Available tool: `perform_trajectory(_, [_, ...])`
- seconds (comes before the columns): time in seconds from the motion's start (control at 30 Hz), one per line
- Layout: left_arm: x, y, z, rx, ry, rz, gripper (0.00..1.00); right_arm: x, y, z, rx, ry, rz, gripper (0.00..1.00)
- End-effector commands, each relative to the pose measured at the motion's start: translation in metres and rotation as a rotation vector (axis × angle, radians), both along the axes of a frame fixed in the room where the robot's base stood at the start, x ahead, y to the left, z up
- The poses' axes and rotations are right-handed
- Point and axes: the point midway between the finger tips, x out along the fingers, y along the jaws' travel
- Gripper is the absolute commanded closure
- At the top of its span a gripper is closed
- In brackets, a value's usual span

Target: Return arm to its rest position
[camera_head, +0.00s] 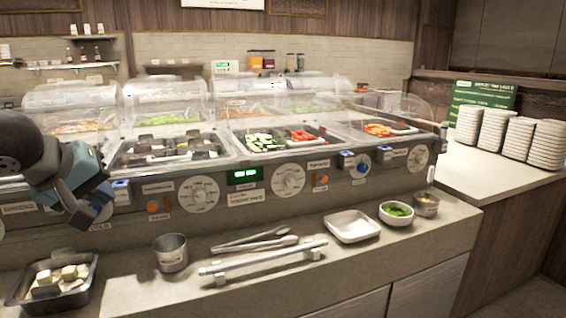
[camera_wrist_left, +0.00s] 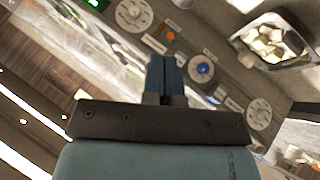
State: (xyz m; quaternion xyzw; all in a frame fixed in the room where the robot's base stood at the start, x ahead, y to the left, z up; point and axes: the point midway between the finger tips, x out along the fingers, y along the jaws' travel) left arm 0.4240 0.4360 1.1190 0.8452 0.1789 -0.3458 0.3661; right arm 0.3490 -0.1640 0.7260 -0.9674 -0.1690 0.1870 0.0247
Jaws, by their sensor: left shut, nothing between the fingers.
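My left arm comes in from the left in the head view, with its gripper (camera_head: 96,214) in front of the counter's control panel at the left. In the left wrist view the two blue fingers (camera_wrist_left: 165,73) are together, with nothing between them. The gripper hides part of the panel behind it, including some labels and a knob. My right gripper does not show in either view.
A dark tray of pale cubes (camera_head: 30,302) is at the front left. A metal cup (camera_head: 171,254), tongs (camera_head: 255,240), a white dish (camera_head: 352,227) and a bowl of greens (camera_head: 396,213) stand along the ledge. Plate stacks (camera_head: 517,138) are at right.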

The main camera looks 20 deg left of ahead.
Motion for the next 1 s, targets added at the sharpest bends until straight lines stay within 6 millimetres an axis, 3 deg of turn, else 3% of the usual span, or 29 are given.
perform_trajectory(0.03, [0.004,-0.019,-0.018,-0.103,0.041,-0.029,1.00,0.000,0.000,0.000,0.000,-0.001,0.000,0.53])
perform_trajectory(0.2, [0.006,-0.095,-0.072,-0.561,0.224,-0.086,1.00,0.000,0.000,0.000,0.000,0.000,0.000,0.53])
perform_trajectory(0.3, [-0.002,-0.147,-0.097,-0.919,0.396,-0.068,1.00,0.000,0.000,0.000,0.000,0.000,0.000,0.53])
perform_trajectory(0.43, [-0.014,-0.204,-0.113,-1.423,0.676,0.042,1.00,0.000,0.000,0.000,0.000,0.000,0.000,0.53])
perform_trajectory(0.6, [-0.015,-0.243,-0.123,-2.052,1.089,0.342,1.00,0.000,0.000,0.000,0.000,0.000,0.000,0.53])
perform_trajectory(0.77, [-0.003,-0.249,-0.151,-2.577,1.506,0.793,1.00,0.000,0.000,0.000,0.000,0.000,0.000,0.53])
perform_trajectory(0.8, [0.000,-0.248,-0.164,2.473,-1.482,-0.860,1.00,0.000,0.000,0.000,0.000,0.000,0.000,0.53])
perform_trajectory(0.87, [0.003,-0.246,-0.187,2.189,-1.362,-0.901,1.00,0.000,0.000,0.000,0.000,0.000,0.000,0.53])
perform_trajectory(1.0, [-0.001,-0.243,-0.252,1.592,-1.082,-0.929,1.00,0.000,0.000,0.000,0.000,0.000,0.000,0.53])
